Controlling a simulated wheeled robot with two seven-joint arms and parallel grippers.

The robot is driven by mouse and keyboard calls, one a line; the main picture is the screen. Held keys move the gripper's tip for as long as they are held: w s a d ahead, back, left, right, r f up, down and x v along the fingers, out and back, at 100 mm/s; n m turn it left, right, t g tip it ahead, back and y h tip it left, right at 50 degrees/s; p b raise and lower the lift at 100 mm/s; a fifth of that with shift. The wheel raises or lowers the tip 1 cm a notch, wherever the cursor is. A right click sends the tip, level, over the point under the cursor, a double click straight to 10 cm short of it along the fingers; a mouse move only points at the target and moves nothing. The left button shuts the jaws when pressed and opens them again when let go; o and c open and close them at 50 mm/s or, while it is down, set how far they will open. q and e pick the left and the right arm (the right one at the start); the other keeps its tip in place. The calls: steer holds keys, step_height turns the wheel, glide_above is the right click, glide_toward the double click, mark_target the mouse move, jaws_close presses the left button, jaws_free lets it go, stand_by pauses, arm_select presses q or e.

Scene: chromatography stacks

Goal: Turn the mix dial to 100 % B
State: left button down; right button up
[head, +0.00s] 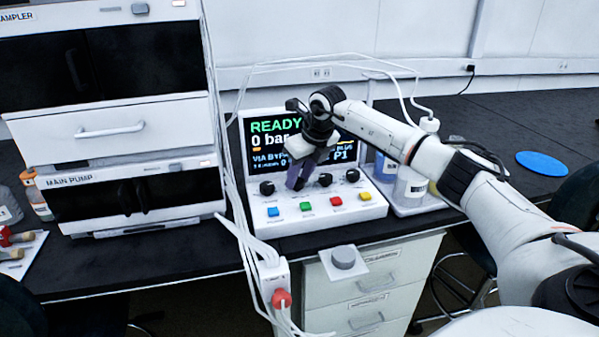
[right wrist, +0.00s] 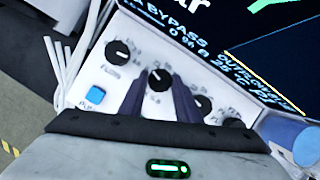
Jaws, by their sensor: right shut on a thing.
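The white control box (head: 285,226) has a row of black dials above coloured buttons. My right gripper (head: 298,182) reaches down to the second dial from the left and mostly hides it in the head view. In the right wrist view this dial (right wrist: 160,79) sits between the two dark fingers, which are shut on it. Its white mark points to the upper left there. Its label is too blurred to read. The screen (head: 262,138) shows READY and 0 bar, and in the right wrist view (right wrist: 182,38) a line seems to read 0 % B. My left gripper is not in view.
Other dials flank the held one: one on the left (head: 267,188), two on the right (head: 325,179). A blue button (head: 273,212) is close below. Bottles (head: 410,185) stand right of the box; white tubes and the pump stack (head: 140,190) are at left.

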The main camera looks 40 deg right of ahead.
steer(key=m+p, duration=0.1)
steer(key=m+h, duration=0.1)
steer(key=shift+a+r+m+p, duration=0.15)
steer(key=shift+r+m+p, duration=0.05)
steer(key=shift+m+p, duration=0.2)
steer(key=m, duration=0.2)
steer(key=m+g+h+p, duration=0.1)
steer(key=m, duration=0.1)
steer(key=shift+w+a+h+p, duration=0.15)
steer(key=shift+h+p, duration=0.15)
steer(key=m, duration=0.3)
steer(key=shift+w+f+g+h, duration=0.1)
steer(key=shift+g+h, duration=0.3)
steer(key=m, duration=0.2)
steer(key=m+g, duration=0.1)
steer(key=m, duration=0.1)
steer(key=shift+w+a+m+g+h, duration=0.1)
steer(key=shift+w+m+g+h, duration=0.1)
steer(key=shift+m+g+h, duration=0.15)
steer(key=shift+m+g, duration=0.35)
steer(key=shift+m, duration=0.5)
steer(key=shift+m+g+b, duration=0.4)
steer(key=shift+m+b, duration=0.2)
steer(key=shift+m, duration=0.4)
steer(key=shift+w+m, duration=0.1)
steer(key=shift+m, duration=0.4)
steer(key=shift+b, duration=0.3)
steer(key=o, duration=1.1)
steer(key=shift+c, duration=0.2)
